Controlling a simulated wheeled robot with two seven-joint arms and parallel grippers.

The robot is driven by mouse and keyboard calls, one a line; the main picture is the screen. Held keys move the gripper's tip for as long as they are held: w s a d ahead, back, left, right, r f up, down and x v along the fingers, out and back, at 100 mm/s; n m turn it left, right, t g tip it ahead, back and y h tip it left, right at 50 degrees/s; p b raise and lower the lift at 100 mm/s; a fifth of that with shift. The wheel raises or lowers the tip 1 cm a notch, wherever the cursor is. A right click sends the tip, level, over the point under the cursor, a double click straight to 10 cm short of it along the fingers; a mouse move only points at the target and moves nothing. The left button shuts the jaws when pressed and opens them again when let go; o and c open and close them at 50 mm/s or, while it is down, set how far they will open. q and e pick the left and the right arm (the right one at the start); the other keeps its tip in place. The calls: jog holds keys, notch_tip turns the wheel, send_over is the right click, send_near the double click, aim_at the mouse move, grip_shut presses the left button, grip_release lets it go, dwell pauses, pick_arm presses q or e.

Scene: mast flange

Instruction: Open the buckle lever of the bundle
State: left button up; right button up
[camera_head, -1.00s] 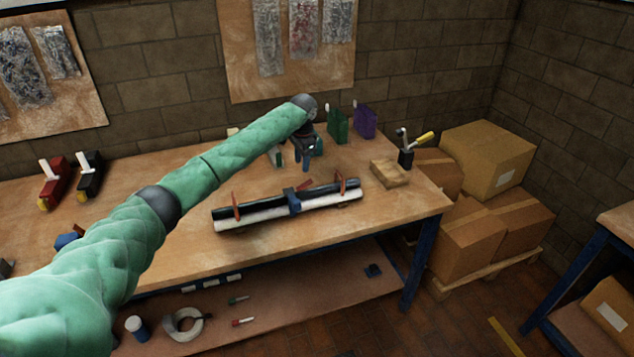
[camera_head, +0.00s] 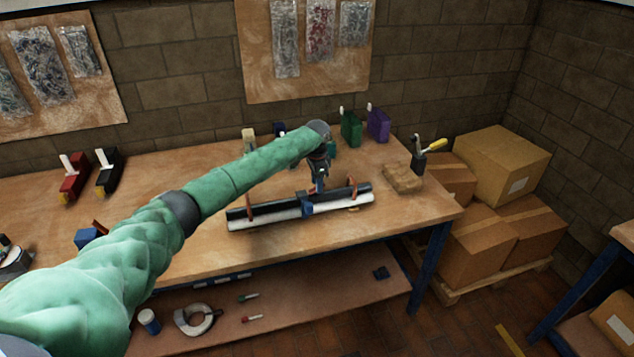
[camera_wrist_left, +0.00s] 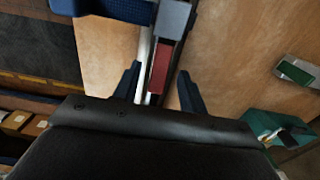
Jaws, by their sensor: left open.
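The bundle (camera_head: 275,219), a black and a white bar side by side, lies on the workbench with an orange-red clip near each end. A blue buckle (camera_head: 308,205) wraps its middle. My left gripper (camera_head: 321,184) is just above and behind the buckle, pointing down. In the left wrist view its open fingers (camera_wrist_left: 157,88) stand on either side of a narrow red lever (camera_wrist_left: 160,68), with a gap visible on both sides. The lever runs out from a grey-blue block at the top. Whether a finger touches the lever, I cannot tell. My right gripper is out of view.
The workbench (camera_head: 200,245) has clear wood left of the bundle. A wooden block (camera_head: 403,178) and a dark holder with a yellow-handled tool (camera_head: 420,160) stand to the right. Green (camera_head: 351,128) and purple (camera_head: 378,125) boxes stand behind. Cardboard boxes (camera_head: 500,165) are beyond the right edge.

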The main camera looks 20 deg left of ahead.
pick_arm(q)
jog(key=shift+f, duration=0.65)
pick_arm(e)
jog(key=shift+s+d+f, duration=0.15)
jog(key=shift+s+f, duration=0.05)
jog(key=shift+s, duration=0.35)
pick_arm(q)
grip_shut()
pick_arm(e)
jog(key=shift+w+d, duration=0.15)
